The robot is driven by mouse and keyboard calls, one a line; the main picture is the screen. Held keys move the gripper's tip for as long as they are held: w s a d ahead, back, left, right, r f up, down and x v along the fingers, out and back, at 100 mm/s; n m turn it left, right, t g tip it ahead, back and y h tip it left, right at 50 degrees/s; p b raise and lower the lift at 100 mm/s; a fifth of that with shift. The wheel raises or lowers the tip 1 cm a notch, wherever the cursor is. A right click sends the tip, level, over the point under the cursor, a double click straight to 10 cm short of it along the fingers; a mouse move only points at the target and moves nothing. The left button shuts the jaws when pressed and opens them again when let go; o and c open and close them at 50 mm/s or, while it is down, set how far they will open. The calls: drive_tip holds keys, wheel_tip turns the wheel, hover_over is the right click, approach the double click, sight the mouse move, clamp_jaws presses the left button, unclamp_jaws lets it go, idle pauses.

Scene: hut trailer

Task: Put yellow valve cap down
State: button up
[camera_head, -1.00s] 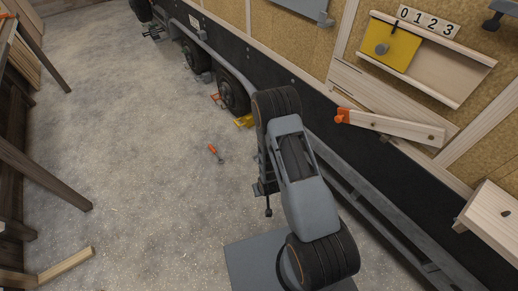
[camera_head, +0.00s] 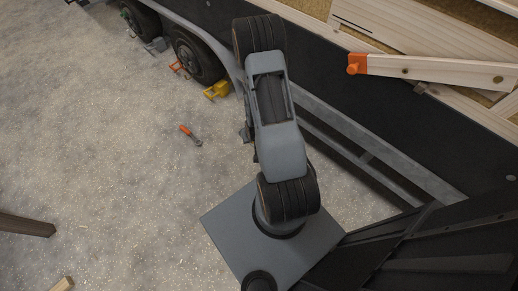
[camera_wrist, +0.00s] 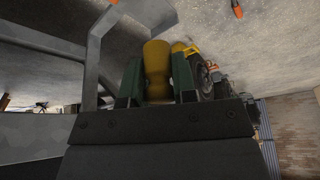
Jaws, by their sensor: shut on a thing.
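The yellow valve cap (camera_wrist: 156,62) sits between the two green fingers of my gripper (camera_wrist: 158,80) in the wrist view. The gripper is shut on it, with a finger on each side. The cap's far end sticks out past the fingers, beside a grey metal bar (camera_wrist: 97,50). In the head view my arm hides the cap and most of the gripper.
An orange-handled tool (camera_head: 190,134) lies on the speckled floor. A yellow chock (camera_head: 217,90) and an orange chock (camera_head: 180,68) stand by the trailer wheels (camera_head: 196,55). A wooden bar with an orange end (camera_head: 430,72) is on the trailer side. Open floor lies left.

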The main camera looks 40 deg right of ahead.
drive_tip(key=s+d+f+m+h+b, duration=0.1)
drive_tip(key=s+d+f+m+b, duration=0.2)
drive_tip(key=s+d+f+b, duration=0.35)
drive_tip(key=shift+g, duration=0.3)
drive_tip(key=w+d+f+b, duration=0.1)
drive_tip(key=w, duration=0.2)
drive_tip(key=w+f+b, duration=0.2)
drive_tip(key=w, duration=0.1)
drive_tip(key=w+d+f+b, duration=0.1)
drive_tip(key=w+f, duration=0.1)
drive_tip(key=w, duration=0.1)
drive_tip(key=shift+d, duration=0.3)
drive_tip(key=w+f, duration=0.1)
drive_tip(key=w+f+b, duration=0.1)
drive_tip(key=w+f, duration=0.1)
drive_tip(key=w+d+f+b, duration=0.1)
drive_tip(key=w+f, duration=0.1)
drive_tip(key=shift+w+f, duration=0.2)
drive_tip(key=shift+f, duration=0.05)
drive_tip(key=shift+w+f+b, duration=0.1)
drive_tip(key=shift+f+b, duration=0.1)
drive_tip(key=shift+b, duration=0.15)
drive_tip(key=shift+w+f+b, duration=0.15)
drive_tip(key=shift+f+b, duration=0.75)
drive_tip(key=shift+f, duration=0.7)
